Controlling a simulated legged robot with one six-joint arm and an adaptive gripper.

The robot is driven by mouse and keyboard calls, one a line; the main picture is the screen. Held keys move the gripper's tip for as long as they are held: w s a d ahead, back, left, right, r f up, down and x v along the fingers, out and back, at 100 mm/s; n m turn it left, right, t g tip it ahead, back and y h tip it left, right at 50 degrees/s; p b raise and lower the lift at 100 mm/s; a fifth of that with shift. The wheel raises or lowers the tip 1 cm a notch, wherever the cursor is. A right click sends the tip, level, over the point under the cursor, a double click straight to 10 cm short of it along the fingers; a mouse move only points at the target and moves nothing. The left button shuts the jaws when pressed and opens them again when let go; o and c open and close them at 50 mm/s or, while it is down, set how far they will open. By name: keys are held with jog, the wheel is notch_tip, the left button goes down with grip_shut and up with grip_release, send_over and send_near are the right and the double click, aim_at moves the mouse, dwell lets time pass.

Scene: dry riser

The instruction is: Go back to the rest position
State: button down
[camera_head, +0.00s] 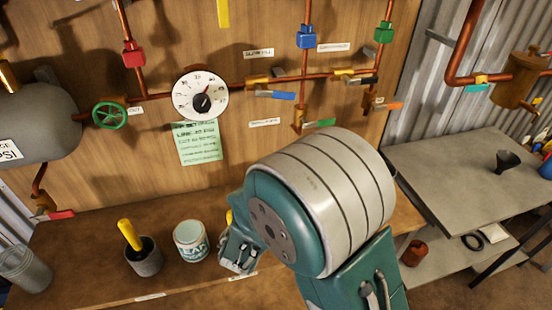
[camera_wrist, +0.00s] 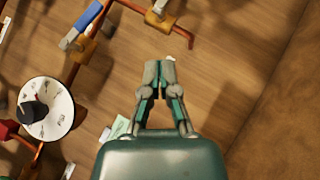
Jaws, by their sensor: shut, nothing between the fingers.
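My gripper (camera_wrist: 157,78) shows in the wrist view with its two fingers together and nothing between them. It points toward the wooden panel (camera_wrist: 232,60) and looks apart from it. In the head view my arm's large grey and teal joint fills the middle and right of centre. It hides part of the bench and the lower panel. The gripper's fingers cannot be made out clearly there.
The panel carries copper pipes, a dial gauge (camera_head: 201,95), a green handwheel (camera_head: 110,115) and a green note (camera_head: 198,143). A white can (camera_head: 190,240) and a grey cup (camera_head: 144,257) with a yellow handle stand on the bench. A grey table (camera_head: 450,170) stands right.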

jog(key=shift+d, duration=0.75)
jog(key=shift+a, duration=0.1)
